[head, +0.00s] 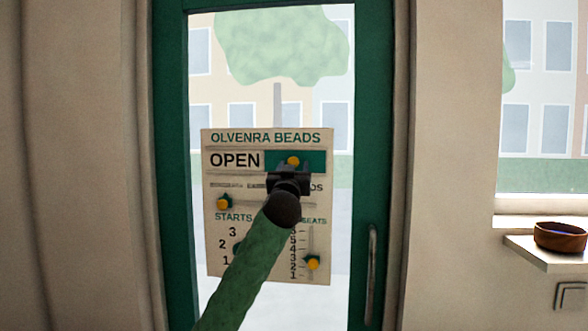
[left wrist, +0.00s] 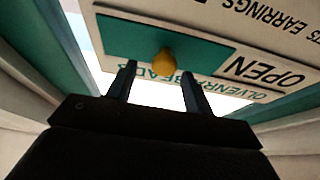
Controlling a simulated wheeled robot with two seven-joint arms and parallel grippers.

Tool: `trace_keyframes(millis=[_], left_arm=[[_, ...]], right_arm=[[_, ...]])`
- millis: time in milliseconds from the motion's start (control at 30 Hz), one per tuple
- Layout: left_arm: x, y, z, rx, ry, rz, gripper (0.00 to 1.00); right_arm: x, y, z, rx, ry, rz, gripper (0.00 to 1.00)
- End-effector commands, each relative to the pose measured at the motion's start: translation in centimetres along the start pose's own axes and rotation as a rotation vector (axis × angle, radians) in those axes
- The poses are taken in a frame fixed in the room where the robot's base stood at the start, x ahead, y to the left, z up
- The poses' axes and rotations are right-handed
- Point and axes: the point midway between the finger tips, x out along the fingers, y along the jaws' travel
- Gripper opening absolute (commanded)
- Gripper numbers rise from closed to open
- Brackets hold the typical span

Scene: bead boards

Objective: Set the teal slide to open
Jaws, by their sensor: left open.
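The sign board (head: 215,265) hangs on the door and reads OLVENRA BEADS. Its top row shows the word OPEN (head: 234,160) on the left. The teal slide (head: 316,161) covers the right part of that row and has a yellow knob (head: 293,160). My left gripper (head: 289,170) is in front of the slide, at the knob, and partly hides the slide. In the left wrist view the slide (left wrist: 130,38) appears upside down. The knob (left wrist: 164,62) lies between the two open fingertips (left wrist: 158,72); I cannot tell whether they touch it. My right gripper is not in view.
Below are a horizontal slider with a yellow knob (head: 223,204), a STARTS dial partly hidden by my arm, and a vertical slider knob (head: 313,263). A door handle (head: 372,270) is at right. A brown bowl (head: 562,236) stands on a ledge (head: 535,253).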

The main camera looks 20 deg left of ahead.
Motion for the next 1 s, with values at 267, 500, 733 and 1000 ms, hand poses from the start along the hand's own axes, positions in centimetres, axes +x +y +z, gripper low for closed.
trace_keyframes(millis=[267,500,733,1000], left_arm=[[-4.4,0.1,0.3,-0.003,-0.001,0.002,0.51],[-6.0,0.1,0.1,-0.001,-0.001,0.001,0.51],[-6.1,0.1,0.1,-0.001,-0.002,0.001,0.51],[-6.0,0.1,0.1,0.004,-0.001,0.001,0.51]], right_arm=[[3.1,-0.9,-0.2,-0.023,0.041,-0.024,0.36],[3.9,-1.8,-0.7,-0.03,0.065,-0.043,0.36],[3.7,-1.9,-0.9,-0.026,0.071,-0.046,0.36],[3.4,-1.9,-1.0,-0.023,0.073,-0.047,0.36]])
